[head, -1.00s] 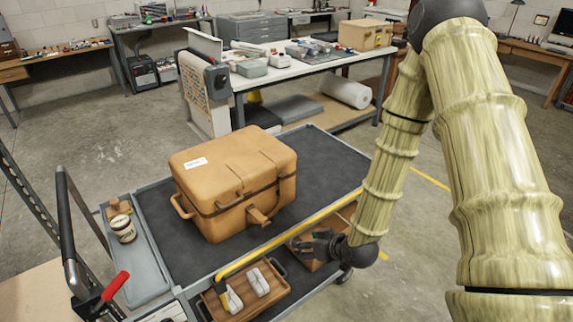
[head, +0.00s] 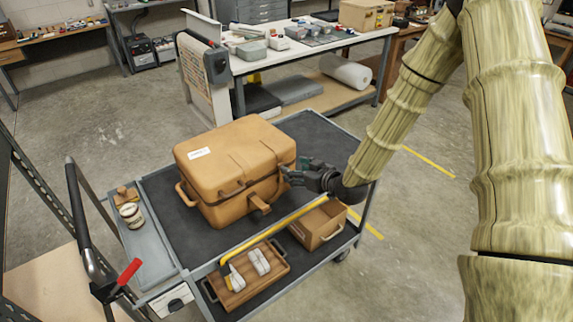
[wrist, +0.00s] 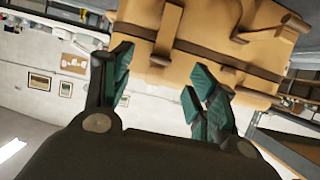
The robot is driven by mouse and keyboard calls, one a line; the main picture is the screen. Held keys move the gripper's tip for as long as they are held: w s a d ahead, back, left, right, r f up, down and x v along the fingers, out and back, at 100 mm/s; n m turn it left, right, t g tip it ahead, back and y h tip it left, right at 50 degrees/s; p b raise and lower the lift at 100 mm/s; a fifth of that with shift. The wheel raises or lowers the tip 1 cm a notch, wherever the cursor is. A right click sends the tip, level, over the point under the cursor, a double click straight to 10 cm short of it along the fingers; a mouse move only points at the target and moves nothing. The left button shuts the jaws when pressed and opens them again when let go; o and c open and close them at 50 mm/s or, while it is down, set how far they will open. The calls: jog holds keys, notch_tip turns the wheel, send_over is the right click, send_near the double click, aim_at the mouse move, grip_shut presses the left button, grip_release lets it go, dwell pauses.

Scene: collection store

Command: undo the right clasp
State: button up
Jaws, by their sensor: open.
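The tan case (head: 222,160) stands closed on the cart's dark top, with a dark band around its seam. My gripper (head: 290,172) is at the case's right end in the head view, its fingers pointing left at it. In the wrist view my gripper (wrist: 160,75) is open and empty, with green fingertips apart. A tan upright clasp (wrist: 168,28) crosses the dark band just beyond and between the fingertips, seemingly fastened. I cannot tell whether the fingers touch the case. A tan projecting part (head: 260,203) sticks out from the front face of the case.
A yellow rail (head: 275,228) runs along the cart's near edge. Below it are a wooden tray (head: 240,292) with white items and an open brown box (head: 318,224). A side tray (head: 148,262) holds a jar (head: 130,214). The cart top behind the case is clear.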

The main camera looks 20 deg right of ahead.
jog(key=shift+p+x, duration=1)
jog(key=shift+x, duration=1.95)
grip_shut()
